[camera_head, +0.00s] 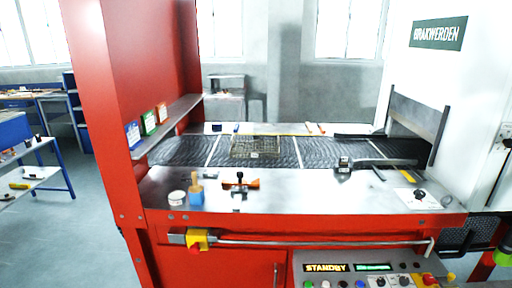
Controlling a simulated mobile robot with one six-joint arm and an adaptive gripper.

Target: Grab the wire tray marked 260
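A shallow wire tray (243,146) lies on the dark mesh belt (185,152), left of the middle of the belt. A small pale tag sits low on its near side. The tag is too small for me to read a number. It is the only wire tray that I can make out, and nothing covers it. My gripper is not in view.
A red machine frame (108,110) and a narrow shelf (170,125) stand left of the belt. A metal guard (415,122) stands at right. The front ledge holds a white tub (177,198), a blue pot (196,195) and small tools. A rail (320,242) runs along the front.

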